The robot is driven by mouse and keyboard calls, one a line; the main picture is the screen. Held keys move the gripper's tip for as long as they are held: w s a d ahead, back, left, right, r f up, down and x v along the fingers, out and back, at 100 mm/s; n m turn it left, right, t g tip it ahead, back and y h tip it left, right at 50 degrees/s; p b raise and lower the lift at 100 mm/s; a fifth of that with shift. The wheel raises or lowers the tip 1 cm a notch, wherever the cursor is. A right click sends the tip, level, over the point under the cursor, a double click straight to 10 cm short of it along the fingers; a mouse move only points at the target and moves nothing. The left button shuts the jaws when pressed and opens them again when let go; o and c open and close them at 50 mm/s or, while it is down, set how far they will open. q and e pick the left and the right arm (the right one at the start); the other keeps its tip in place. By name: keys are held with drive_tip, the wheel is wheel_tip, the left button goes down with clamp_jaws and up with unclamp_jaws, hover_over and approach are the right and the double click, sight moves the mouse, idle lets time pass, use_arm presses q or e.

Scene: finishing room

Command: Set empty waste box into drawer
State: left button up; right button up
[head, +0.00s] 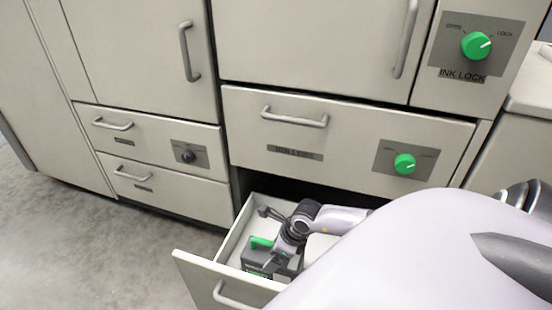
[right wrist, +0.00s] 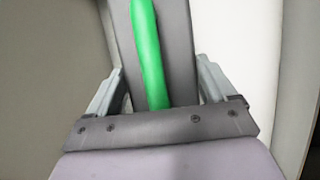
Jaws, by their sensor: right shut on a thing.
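The waste box (head: 257,258) is dark grey with a green handle (head: 261,242). In the head view it is inside the open drawer (head: 212,265), near the front panel and left wall. My right gripper (head: 278,250) reaches down into the drawer and is shut on the box. In the right wrist view the grey box (right wrist: 181,60) and its green handle (right wrist: 147,50) lie between the two fingers (right wrist: 157,85). I cannot tell whether the box rests on the drawer floor, and its inside is hidden. My left gripper is not in view.
Above the open drawer is a closed drawer (head: 350,140) with a green knob (head: 404,164). A green ink lock knob (head: 476,45) sits higher at right. Two closed drawers (head: 150,130) are on the left. The floor (head: 110,250) at front left is clear.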

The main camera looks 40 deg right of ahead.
wheel_tip(320, 180, down, 4)
drive_tip(key=shift+f+b, duration=0.1)
drive_tip(key=shift+b, duration=0.9)
drive_tip(key=shift+f, duration=0.15)
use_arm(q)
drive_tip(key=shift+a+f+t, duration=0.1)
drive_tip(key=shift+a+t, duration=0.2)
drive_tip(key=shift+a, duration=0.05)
use_arm(e)
drive_tip(key=shift+f, duration=0.25)
drive_tip(key=o, duration=1.4)
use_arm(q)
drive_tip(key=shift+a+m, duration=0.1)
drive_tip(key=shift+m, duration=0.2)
use_arm(e)
drive_tip(key=shift+r, duration=0.15)
